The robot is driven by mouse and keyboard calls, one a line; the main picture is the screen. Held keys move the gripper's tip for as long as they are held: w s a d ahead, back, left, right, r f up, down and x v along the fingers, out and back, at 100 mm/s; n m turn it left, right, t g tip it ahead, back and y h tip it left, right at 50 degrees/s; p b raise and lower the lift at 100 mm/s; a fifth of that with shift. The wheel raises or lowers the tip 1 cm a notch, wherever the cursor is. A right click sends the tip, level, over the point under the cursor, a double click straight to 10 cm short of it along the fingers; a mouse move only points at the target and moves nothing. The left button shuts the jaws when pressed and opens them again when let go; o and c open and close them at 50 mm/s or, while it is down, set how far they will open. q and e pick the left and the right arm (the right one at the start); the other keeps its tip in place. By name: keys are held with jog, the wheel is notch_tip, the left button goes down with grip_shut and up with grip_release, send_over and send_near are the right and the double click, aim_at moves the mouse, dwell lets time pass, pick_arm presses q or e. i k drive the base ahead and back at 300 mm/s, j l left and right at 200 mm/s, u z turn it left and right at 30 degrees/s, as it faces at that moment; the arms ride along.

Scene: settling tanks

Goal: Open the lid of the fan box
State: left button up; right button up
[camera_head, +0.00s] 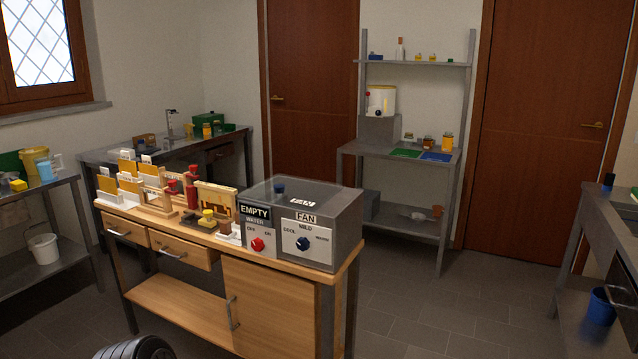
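The grey fan box (345,240) stands at the right end of the wooden workbench. A small dark blue knob (280,188) shows at the top's left side. Neither of my grippers is in view.
The wooden bench (180,299) holds racks, red-topped items and a yellow-knobbed block (208,216) left of the box. A metal shelf (400,165) with a white dispenser stands behind. Side tables stand left and right. The floor (430,310) right of the bench is clear.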

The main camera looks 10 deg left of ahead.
aim_at(278, 189)
jog(key=i, duration=1.2)
